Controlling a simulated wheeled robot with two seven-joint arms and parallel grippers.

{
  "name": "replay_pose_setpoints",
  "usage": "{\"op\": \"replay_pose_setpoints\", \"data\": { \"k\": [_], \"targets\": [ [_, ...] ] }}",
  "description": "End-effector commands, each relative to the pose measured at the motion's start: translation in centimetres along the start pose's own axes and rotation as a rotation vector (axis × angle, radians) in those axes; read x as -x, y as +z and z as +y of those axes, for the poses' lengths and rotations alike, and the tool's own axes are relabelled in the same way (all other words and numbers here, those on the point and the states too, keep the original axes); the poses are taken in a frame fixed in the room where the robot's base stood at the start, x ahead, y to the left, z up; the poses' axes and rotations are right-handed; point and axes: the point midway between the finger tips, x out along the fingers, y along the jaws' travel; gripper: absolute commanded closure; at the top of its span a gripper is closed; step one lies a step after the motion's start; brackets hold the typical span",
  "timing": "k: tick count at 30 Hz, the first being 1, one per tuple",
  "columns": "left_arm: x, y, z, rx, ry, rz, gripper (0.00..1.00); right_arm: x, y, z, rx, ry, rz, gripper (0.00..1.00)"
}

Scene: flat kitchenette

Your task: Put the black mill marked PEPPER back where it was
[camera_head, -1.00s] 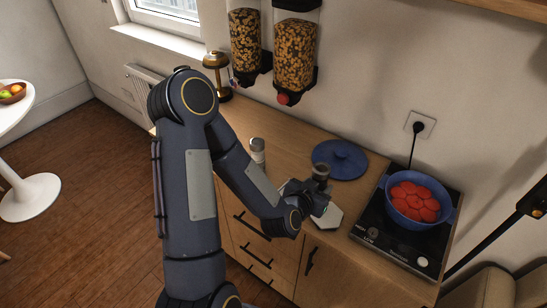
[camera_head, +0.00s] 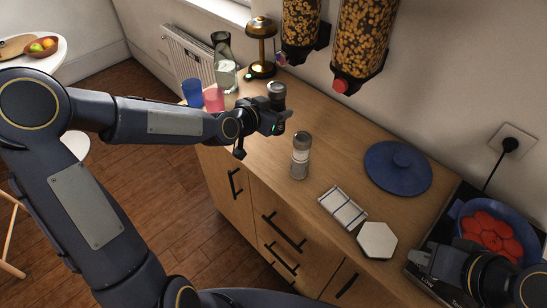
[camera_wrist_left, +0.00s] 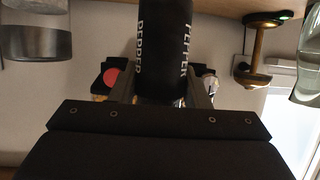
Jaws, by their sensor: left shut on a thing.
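The black mill marked PEPPER (camera_wrist_left: 165,45) is between the fingers of my left gripper (camera_head: 279,116) in the left wrist view, its lettering visible. In the head view its grey top (camera_head: 277,91) shows above the gripper, which hides most of its body. The mill looks upright, over the left part of the wooden counter (camera_head: 335,155); whether its base touches the counter is hidden. A second mill, clear with a grey top (camera_head: 300,157), stands to its right. My right arm's dark end (camera_head: 470,270) is at the lower right by the cooktop; its fingers are not clear.
A carafe (camera_head: 224,68), blue cup (camera_head: 192,92), pink cup (camera_head: 213,99) and brass lamp (camera_head: 262,48) stand at the left end. A white tray (camera_head: 343,208), hexagonal tile (camera_head: 377,240), blue lid (camera_head: 398,168) and blue pot (camera_head: 460,208) are right. Dispensers (camera_head: 360,40) hang above.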

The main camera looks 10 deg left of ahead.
Motion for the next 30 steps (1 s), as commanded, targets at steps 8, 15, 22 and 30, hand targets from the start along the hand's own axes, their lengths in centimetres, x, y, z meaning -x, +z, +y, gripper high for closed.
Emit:
{"op": "replay_pose_setpoints", "data": {
  "k": [8,15,22,30],
  "targets": [
    [-1.3,1.8,0.4,-0.015,0.059,-0.007,0.88,-0.6,0.3,0.3,0.000,0.000,0.001,1.00],
    [-2.5,4.5,0.3,-0.018,0.055,-0.004,0.88,-0.4,0.2,0.2,0.000,0.000,0.001,1.00],
    [-3.7,7.5,0.4,-0.015,0.056,-0.005,0.88,-0.2,0.1,0.1,0.000,0.000,0.001,1.00],
    [-4.0,8.2,0.3,-0.020,0.053,-0.001,0.88,-0.2,0.1,0.1,0.000,0.000,0.001,1.00]
  ]
}}
